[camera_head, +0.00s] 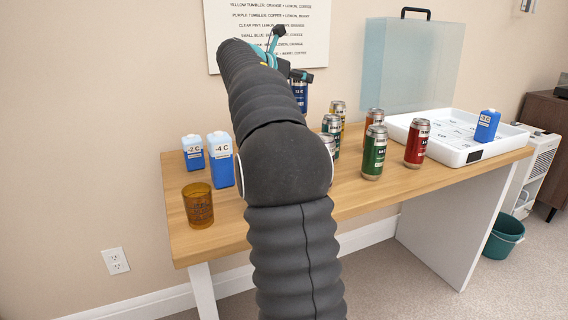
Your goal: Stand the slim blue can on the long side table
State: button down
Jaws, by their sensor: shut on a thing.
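The slim blue can (300,96) shows just right of my arm, in front of the wall and over the back of the long side table (430,178). My gripper (300,77) is shut on its upper part. My arm hides the can's left side and much of the gripper. The can looks upright, and the part I see lies above the table's back edge in the picture. I cannot tell how high it is above the tabletop.
Several cans, including a green one (374,152) and a red one (416,143), stand right of my arm. An amber tumbler (198,206) and two blue-white bottles (220,160) stand left. A white tray (470,153) and a translucent case (412,62) are at right.

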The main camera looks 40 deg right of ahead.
jog(key=f+b, duration=0.2)
jog(key=f, duration=0.4)
jog(key=shift+w+f, duration=0.2)
jog(key=shift+f+b, duration=0.55)
jog(key=shift+f, duration=1.35)
jog(key=shift+c, duration=2.1)
grip_release()
jog(key=shift+f, duration=0.1)
jog(key=v, duration=1.2)
jog(key=shift+p, duration=0.45)
